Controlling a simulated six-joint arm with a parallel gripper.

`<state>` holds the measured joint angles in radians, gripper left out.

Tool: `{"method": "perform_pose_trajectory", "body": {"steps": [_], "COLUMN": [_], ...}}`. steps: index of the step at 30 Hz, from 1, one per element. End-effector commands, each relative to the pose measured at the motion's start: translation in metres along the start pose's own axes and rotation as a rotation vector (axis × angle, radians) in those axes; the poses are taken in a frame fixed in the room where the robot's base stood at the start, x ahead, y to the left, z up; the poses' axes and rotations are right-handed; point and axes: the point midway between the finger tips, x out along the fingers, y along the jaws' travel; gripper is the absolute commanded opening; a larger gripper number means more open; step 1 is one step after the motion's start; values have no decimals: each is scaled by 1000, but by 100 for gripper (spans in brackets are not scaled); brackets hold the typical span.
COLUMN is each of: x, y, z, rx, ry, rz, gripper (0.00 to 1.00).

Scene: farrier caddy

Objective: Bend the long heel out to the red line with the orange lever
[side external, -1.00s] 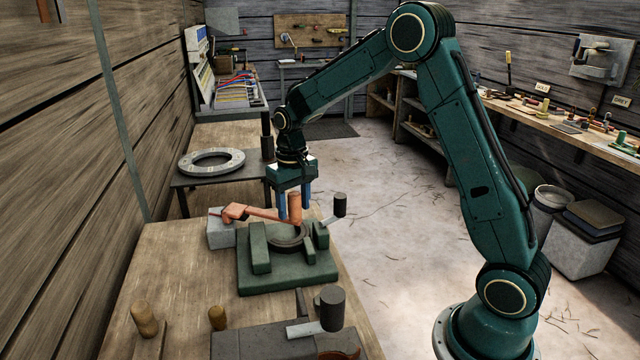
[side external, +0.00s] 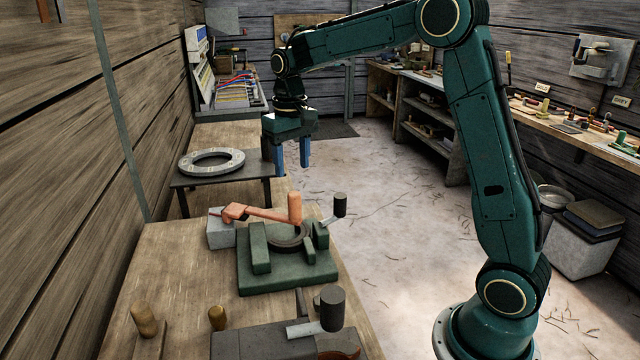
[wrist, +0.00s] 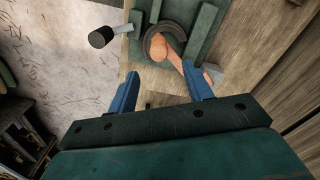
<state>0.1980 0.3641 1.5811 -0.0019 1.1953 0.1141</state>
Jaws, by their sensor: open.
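The orange lever (side external: 262,213) lies across the green fixture (side external: 288,278), its upright grip at the right end and its head by a grey block (side external: 221,232). The dark horseshoe (side external: 286,238) sits in the fixture, partly hidden by the lever and green bars. My gripper (side external: 292,168) is open and empty, above and behind the lever, clear of it. In the wrist view the blue fingers (wrist: 160,88) are spread, with the lever (wrist: 171,48) and the shoe (wrist: 152,50) beyond them. I cannot make out the red line.
A black-knobbed handle (side external: 340,206) sticks out at the fixture's right. A grey ring (side external: 211,161) lies on a dark stand at the back left. Wooden-handled tools (side external: 145,320) and a dark-knobbed device (side external: 331,308) are in front. Open floor lies right of the bench.

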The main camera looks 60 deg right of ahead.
Motion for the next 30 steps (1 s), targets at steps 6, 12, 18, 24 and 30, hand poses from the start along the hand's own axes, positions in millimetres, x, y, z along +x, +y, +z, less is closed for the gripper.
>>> {"method": "perform_pose_trajectory", "body": {"steps": [6, 12, 18, 24, 30], "x": [-23, -30, -30, -29, -33], "y": [0, 0, 0, 0, -1], "z": [0, 0, 0, 0, 5], "rx": [-1, -1, -1, -1, -6], "ry": [1, 0, 0, 0, 9], "rz": [0, 0, 0, 0, -1], "gripper": [50, 50, 50, 50, 50]}}
